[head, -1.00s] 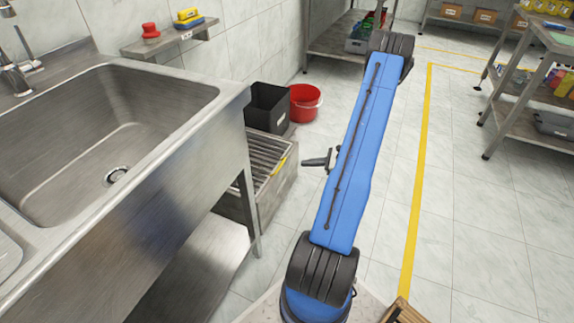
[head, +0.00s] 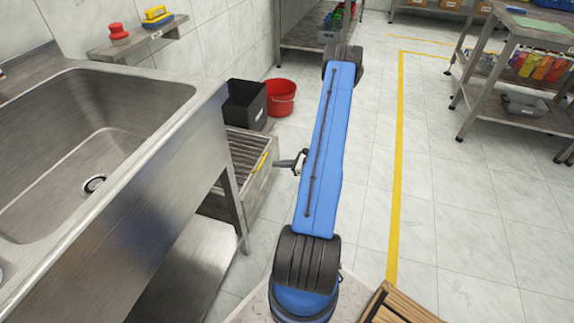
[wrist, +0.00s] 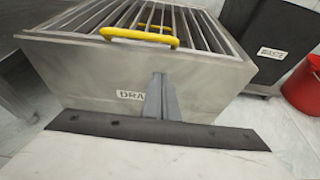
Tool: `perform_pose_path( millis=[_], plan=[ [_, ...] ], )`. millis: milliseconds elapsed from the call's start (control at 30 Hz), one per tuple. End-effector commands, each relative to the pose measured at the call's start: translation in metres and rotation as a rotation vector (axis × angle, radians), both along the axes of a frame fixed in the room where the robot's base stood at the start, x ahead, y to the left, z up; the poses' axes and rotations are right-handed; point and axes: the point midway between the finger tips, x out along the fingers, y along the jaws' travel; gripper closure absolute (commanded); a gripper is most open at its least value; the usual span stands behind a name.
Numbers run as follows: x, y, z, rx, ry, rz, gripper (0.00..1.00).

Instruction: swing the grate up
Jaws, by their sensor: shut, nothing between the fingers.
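The grate (head: 243,150) is a set of parallel steel bars lying flat on top of a steel box (head: 258,190) beyond the sink. A yellow handle (head: 262,160) runs along its front edge. In the wrist view the grate (wrist: 192,27), its yellow handle (wrist: 140,39) and the box front (wrist: 85,75) with a partly hidden "DRA" label show clearly. My gripper (head: 281,164) is shut and empty, to the right of the handle. In the wrist view my gripper (wrist: 159,82) shows in front of the box wall, lower in the picture than the handle and not around it.
A black bin (head: 245,105) and a red bucket (head: 281,97) stand behind the box. The steel sink (head: 150,150) is at the left. A wooden slatted piece (head: 398,305) lies at the bottom right. The floor right of my arm is clear up to the shelf carts.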

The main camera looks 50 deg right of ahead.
Motion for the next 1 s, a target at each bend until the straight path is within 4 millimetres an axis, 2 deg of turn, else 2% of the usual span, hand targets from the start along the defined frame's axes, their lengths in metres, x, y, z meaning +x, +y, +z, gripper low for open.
perform_pose_path(
  millis=[33, 100, 300, 1000],
  plan=[
    [0.008, 0.005, -0.003, 0.0, 0.0, 0.004, 1.0],
    [0.013, 0.005, 0.008, -0.002, -0.001, 0.002, 1.0],
    [0.023, 0.01, 0.025, -0.001, 0.0, 0.001, 1.0],
    [0.027, 0.011, 0.037, -0.005, 0.01, 0.001, 1.0]
  ],
)
